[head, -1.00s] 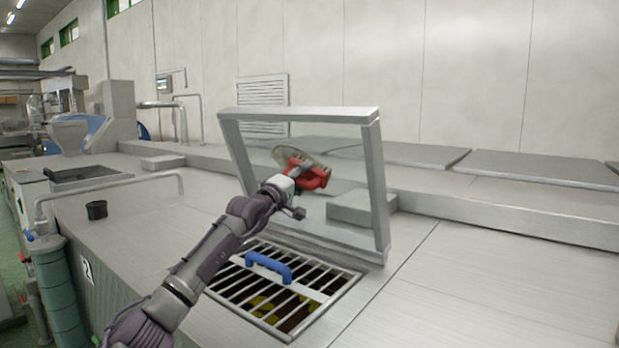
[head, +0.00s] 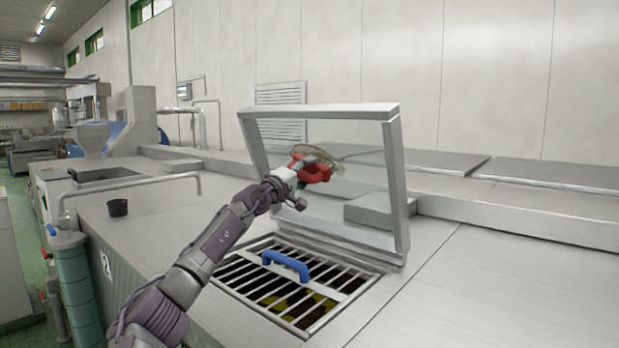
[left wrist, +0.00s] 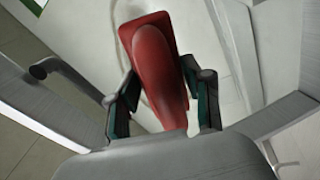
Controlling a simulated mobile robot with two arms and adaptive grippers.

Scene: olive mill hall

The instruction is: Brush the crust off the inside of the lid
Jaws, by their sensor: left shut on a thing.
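The lid (head: 399,190) stands open and tilted, a clear pane in a grey metal frame. A brownish crust patch (head: 328,156) shows on the pane, partly hidden behind the brush. My left gripper (head: 293,172) is shut on a red brush (head: 318,173) at the front of the pane; it also shows in the left wrist view (left wrist: 163,100), with the red brush (left wrist: 155,65) between its fingers. The bristles are hidden, so I cannot tell whether they touch the pane. My right gripper is not in view.
Below the lid is a barred grate (head: 262,284) with a blue handle (head: 286,265) over a dark opening with yellowish matter. A black cup (head: 118,208) stands on the metal top at left. A bent rail (head: 150,183) rises behind it. The top at right is clear.

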